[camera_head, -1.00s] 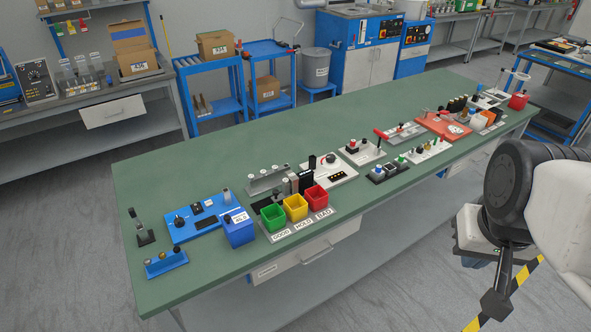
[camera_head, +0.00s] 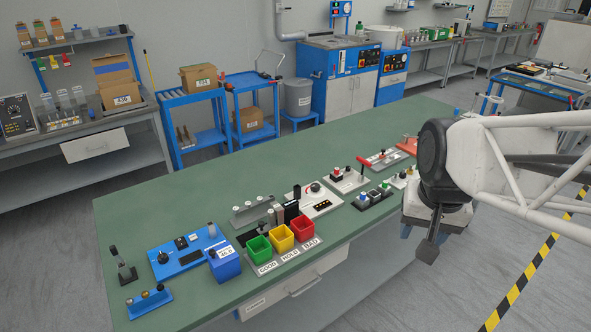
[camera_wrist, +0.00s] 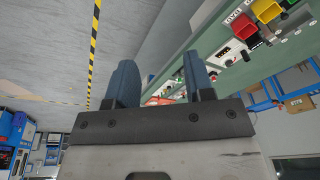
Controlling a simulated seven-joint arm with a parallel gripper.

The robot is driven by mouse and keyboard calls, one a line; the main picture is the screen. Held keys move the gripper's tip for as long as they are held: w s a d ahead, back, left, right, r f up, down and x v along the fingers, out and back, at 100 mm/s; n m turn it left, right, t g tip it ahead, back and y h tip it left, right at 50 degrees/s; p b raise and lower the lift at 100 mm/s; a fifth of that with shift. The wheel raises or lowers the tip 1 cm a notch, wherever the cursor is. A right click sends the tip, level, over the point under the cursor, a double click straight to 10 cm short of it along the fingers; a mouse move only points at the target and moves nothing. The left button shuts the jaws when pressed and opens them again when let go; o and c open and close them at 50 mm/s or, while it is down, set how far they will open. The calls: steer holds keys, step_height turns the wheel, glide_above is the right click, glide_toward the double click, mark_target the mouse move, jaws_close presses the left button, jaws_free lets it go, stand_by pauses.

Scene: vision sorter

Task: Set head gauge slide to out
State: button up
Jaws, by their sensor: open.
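I cannot tell which fixture on the green bench (camera_head: 165,210) is the head gauge slide. A white unit with a dark knob (camera_head: 318,199) stands behind the coloured bins, and a grey plate with a red knob (camera_head: 347,180) is to its right. My gripper (camera_head: 420,247) hangs at the bench's front edge, right of these fixtures, and partly hides the bench's right end. In the wrist view my gripper (camera_wrist: 162,82) has its two blue-grey fingers apart with nothing between them.
Green (camera_head: 258,249), yellow (camera_head: 281,237) and red (camera_head: 303,227) bins stand at the bench's front. A blue box (camera_head: 224,263) and a blue panel (camera_head: 187,251) are to their left. The bench's back left is clear. A red-handled fixture (camera_head: 382,159) lies near my arm.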

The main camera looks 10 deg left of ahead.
steer(key=w+a+f+m, duration=0.1)
steer(key=w+a+f, duration=0.1)
steer(key=w+a, duration=0.7)
steer(key=m+g, duration=0.2)
steer(key=m, duration=0.2)
glide_above(261, 223)
steer(key=f, duration=1.8)
steer(key=shift+d+f, duration=0.25)
steer(key=shift+f, duration=0.05)
steer(key=shift+a+f, duration=0.25)
steer(key=shift+a, duration=0.05)
steer(key=shift+f, duration=0.1)
steer(key=shift+f, duration=3.75)
jaws_close()
